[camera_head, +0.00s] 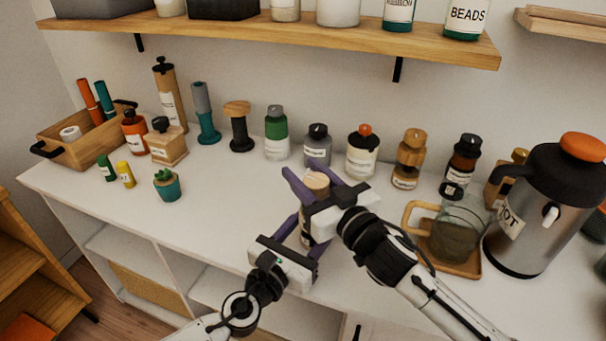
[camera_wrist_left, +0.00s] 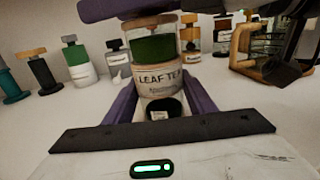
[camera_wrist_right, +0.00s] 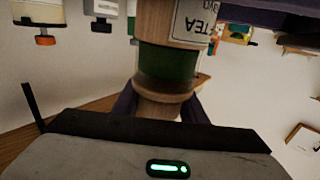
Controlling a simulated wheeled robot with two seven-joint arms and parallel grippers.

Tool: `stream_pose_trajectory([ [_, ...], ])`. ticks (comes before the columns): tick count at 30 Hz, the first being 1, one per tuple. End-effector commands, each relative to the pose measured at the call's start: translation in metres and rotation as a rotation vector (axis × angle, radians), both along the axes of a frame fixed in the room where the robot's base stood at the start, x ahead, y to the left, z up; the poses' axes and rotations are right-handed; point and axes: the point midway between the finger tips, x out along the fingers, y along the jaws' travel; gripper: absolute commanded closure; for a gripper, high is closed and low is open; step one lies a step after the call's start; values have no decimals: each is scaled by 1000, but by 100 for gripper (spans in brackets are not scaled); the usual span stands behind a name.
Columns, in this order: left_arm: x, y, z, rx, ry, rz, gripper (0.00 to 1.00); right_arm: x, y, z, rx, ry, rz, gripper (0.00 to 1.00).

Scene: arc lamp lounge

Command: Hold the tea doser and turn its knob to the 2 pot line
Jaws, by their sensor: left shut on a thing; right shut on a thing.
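The tea doser stands upright at the counter's front, with a wooden knob (camera_head: 317,181) on top, mostly hidden by my grippers in the head view. In the left wrist view its body shows a green band (camera_wrist_left: 153,48) and a "LEAF TEA" label (camera_wrist_left: 158,78). My left gripper (camera_head: 300,228) is shut on the lower body from the front left. My right gripper (camera_head: 308,176) is shut on the wooden knob, which also shows in the right wrist view (camera_wrist_right: 158,107). I cannot make out a pot line or the knob's setting.
A glass jug (camera_head: 457,235) and a steel pot (camera_head: 540,215) are at right. A small potted cactus (camera_head: 168,187) is at left. A shelf (camera_head: 270,35) hangs above.

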Motion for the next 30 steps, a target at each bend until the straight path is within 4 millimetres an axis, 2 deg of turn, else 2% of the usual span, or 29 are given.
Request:
stream_pose_trajectory([
  [2, -1, -2, 0, 0, 1, -4, 84, -2, 4, 3, 15, 0, -47, 84],
  [13, -1, -2, 0, 0, 1, -5, 84, 3, -5, 4, 12, -6, -235, 84],
  [30, -1, -2, -1, 3, 1, -4, 84, 4, -9, 3, 6, -3, -277, 84],
])
